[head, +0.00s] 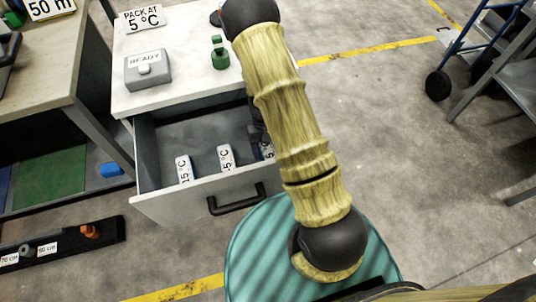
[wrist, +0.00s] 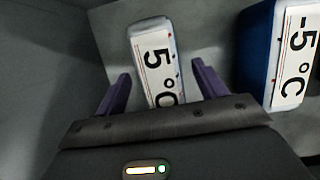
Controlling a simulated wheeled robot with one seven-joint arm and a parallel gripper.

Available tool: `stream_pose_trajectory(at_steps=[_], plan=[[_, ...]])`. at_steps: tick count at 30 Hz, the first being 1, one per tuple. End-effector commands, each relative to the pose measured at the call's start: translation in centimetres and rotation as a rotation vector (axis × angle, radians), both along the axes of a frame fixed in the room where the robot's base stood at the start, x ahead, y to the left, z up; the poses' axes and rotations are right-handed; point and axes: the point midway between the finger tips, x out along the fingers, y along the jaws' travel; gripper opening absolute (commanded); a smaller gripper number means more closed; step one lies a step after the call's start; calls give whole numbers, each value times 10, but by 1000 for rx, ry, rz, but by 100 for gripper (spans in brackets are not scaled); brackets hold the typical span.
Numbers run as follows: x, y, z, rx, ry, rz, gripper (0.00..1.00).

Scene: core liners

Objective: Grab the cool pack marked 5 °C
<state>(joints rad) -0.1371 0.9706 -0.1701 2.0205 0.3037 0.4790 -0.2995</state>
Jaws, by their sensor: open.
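The pack marked 5 °C (wrist: 157,60) is pale with a white label and lies in the open drawer (head: 205,192). In the head view, the 5 °C pack (head: 267,150) shows only in part beside my arm. My gripper (wrist: 160,72) is open, with one purple finger on each side of this pack and gaps visible at both sides. A blue pack marked -5 °C (wrist: 285,55) lies to the right in the wrist view, and it also shows in the head view (head: 226,157). A pack marked 15 °C (head: 184,169) is farther left. My arm mostly hides the gripper in the head view.
On the white top above the drawer are a sign reading PACK AT 5 °C (head: 143,20), a grey READY block (head: 148,68) and a green object (head: 219,55). A workbench (head: 50,60) stands at left. The drawer walls surround the packs.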

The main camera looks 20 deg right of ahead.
Motion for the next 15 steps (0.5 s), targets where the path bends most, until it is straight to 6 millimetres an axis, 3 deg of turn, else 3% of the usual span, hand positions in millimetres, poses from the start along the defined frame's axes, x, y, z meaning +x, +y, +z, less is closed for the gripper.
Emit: stream_pose_trajectory(at_steps=[4, 15], plan=[[-6, 0, -19, 0, 2, 0, 71], [-7, 0, -21, 0, 0, 0, 71]])
